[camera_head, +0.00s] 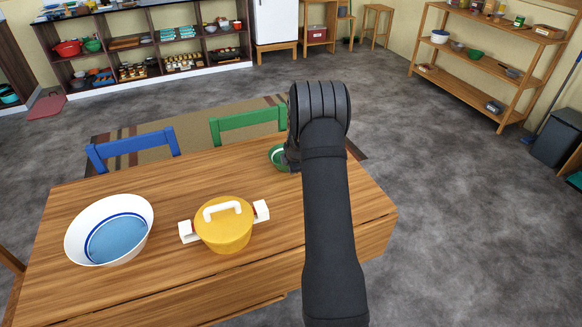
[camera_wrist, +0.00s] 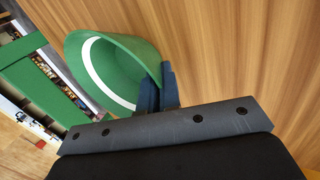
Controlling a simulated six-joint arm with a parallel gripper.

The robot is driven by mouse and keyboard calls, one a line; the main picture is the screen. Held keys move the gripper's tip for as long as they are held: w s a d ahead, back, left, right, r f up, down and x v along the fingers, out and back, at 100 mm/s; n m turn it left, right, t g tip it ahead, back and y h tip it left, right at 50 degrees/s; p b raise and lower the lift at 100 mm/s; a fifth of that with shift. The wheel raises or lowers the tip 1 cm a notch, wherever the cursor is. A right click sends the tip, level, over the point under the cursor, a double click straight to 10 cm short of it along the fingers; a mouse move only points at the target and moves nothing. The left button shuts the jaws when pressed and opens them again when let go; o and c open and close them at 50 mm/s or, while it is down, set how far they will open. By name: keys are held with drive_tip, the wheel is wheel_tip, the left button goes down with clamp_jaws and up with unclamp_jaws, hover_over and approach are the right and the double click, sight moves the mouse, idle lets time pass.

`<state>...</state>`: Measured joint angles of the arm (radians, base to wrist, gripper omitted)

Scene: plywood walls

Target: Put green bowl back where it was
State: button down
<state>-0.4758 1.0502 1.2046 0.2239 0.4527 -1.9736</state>
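The green bowl (camera_head: 277,156) with a white stripe is at the far edge of the wooden table (camera_head: 165,185), in front of the green chair. My arm hides its right part in the head view. In the wrist view the bowl (camera_wrist: 127,58) is large, left of centre. My gripper (camera_wrist: 158,88) has its two dark fingers close together on the bowl's right rim, one on each side of the wall. The fingertips are dark and hard to see in the head view. I cannot tell whether the bowl touches the table.
A white basin (camera_head: 108,230) with blue inside and a yellow lidded pot (camera_head: 224,225) stand on the table. Blue (camera_head: 133,148) and green (camera_head: 248,122) chairs are behind it. A wooden shelf (camera_head: 490,62) with bowls is at back right; a dark shelf (camera_head: 150,45) lines the back wall.

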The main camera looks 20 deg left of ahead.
drive_tip(key=shift+f, duration=0.1)
drive_tip(key=c, duration=2)
unclamp_jaws()
drive_tip(key=o, duration=0.4)
drive_tip(key=shift+c, duration=0.2)
drive_tip(key=v, duration=1.2)
drive_tip(key=x, duration=1.2)
